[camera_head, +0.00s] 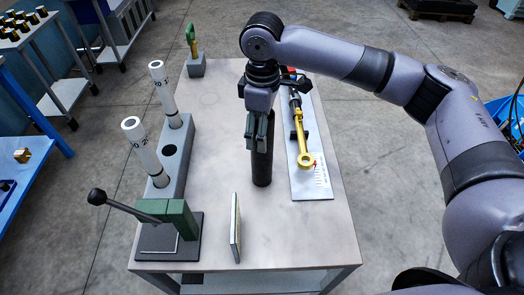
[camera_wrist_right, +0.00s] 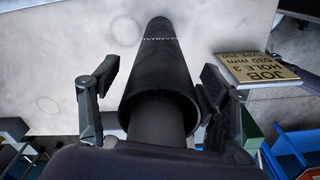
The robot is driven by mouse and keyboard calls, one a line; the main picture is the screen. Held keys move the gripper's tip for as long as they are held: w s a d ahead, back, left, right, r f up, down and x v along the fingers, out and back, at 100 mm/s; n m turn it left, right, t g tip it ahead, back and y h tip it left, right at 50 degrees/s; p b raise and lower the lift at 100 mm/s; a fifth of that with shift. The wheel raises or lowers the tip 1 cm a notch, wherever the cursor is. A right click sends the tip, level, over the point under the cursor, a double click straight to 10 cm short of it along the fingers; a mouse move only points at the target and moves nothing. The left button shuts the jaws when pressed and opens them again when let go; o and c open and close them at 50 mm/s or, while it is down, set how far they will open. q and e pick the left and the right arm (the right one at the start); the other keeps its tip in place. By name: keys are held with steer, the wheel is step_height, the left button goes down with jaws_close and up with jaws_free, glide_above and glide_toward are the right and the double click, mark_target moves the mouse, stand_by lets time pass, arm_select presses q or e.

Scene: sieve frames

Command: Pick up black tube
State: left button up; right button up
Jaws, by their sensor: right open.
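The black tube (camera_head: 262,160) stands upright on the table in the head view. In the right wrist view the black tube (camera_wrist_right: 161,75) runs between the two fingers, with its open end towards the camera. My right gripper (camera_head: 261,130) is at the top of the tube from above. In the wrist view my right gripper (camera_wrist_right: 150,90) is open, one finger on each side of the tube, with a gap at the left finger; I cannot tell whether the right finger touches it. My left gripper is not in view.
A grey holder (camera_head: 178,150) with two white tubes (camera_head: 163,88) and an empty hole stands left. A green clamp (camera_head: 168,215) with a lever is at front left. An upright plate (camera_head: 235,228) stands in front. A gauge board (camera_head: 310,180) with a yellow wrench (camera_head: 303,140) lies right.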

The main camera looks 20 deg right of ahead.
jaws_close()
stand_by(0.9)
